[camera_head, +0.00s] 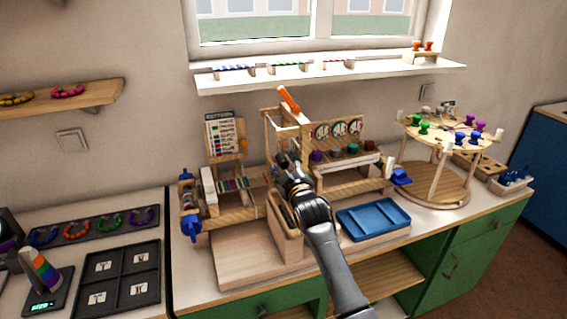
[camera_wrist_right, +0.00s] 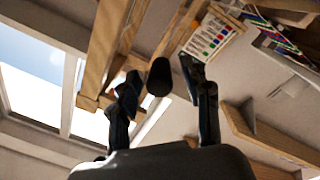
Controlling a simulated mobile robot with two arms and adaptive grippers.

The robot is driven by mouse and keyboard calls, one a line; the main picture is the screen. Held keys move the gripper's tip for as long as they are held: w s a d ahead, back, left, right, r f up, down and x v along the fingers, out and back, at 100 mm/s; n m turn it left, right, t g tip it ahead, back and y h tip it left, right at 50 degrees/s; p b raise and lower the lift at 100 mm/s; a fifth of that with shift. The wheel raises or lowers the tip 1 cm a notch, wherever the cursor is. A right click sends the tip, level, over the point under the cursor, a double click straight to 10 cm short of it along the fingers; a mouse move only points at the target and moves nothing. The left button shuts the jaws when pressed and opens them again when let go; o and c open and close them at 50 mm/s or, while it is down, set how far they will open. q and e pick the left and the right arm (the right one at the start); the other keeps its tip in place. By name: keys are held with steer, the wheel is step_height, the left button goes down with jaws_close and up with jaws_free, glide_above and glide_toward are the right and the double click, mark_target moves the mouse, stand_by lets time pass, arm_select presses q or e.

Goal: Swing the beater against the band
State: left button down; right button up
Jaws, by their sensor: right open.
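My right gripper (camera_head: 287,163) is in front of the wooden frame of the loom (camera_head: 270,140), which I take to carry the beater. In the wrist view the right gripper (camera_wrist_right: 161,80) is open, with one dark finger on each side of a dark rounded knob (camera_wrist_right: 159,77). I cannot tell whether the fingers touch it. A wooden bar (camera_wrist_right: 104,48) of the frame runs beside the knob. The band of coloured threads (camera_head: 233,184) lies left of the gripper. Coloured strands also show in the wrist view (camera_wrist_right: 277,30). My left gripper is not in view.
A pattern card (camera_head: 225,135) stands behind the loom. A blue tray (camera_head: 373,221) sits right of my forearm. A round wooden stand (camera_head: 447,140) with coloured knobs is farther right. A dark tray (camera_head: 118,278) lies at left. A wooden board (camera_head: 230,262) lies in front.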

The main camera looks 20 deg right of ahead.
steer(key=shift+w, duration=0.15)
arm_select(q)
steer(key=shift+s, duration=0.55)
arm_select(e)
jaws_close()
